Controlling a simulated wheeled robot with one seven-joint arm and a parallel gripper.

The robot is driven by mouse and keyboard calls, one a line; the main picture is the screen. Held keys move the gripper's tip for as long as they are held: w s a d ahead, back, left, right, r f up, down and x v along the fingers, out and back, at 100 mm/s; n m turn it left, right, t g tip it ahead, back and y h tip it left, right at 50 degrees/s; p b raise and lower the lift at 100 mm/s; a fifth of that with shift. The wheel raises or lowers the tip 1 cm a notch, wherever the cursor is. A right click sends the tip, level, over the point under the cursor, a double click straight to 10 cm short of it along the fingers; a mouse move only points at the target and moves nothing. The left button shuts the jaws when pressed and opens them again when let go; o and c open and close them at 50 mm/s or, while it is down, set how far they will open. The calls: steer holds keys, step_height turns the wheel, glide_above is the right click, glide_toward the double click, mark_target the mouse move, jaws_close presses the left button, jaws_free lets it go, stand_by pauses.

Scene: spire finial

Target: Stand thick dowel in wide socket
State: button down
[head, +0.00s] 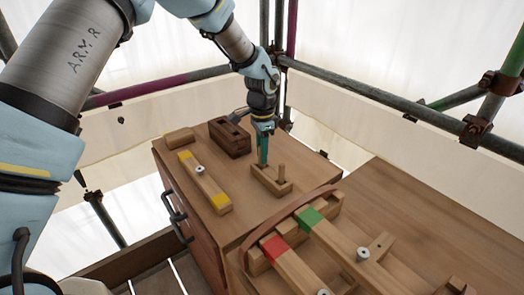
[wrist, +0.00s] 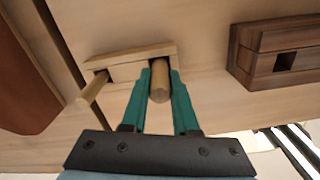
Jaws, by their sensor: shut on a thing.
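The thick dowel (wrist: 160,84) is between my gripper's two green fingers in the wrist view. My gripper (head: 263,161) is shut on it, over a pale wooden rack (head: 268,185). The dowel's lower end meets the rack (wrist: 128,55); whether it is still seated there or just clear I cannot tell. A thinner dowel (head: 281,173) stands in the same rack, to the right in the head view; it also shows in the wrist view (wrist: 93,89). A dark brown block (head: 229,137) stands behind and left of the rack. A square opening shows in it in the wrist view (wrist: 285,61).
A pale bar with yellow ends (head: 204,183) and a small wooden block (head: 180,138) lie on the cabinet top, left. In front, a curved brown rim (head: 285,215) borders wooden bars with green and red marks (head: 309,218). Scaffold poles (head: 400,110) run behind.

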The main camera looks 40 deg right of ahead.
steer(key=shift+f, duration=0.25)
steer(key=shift+f, duration=0.2)
steer(key=c, duration=0.7)
jaws_free()
steer(key=shift+r, duration=0.1)
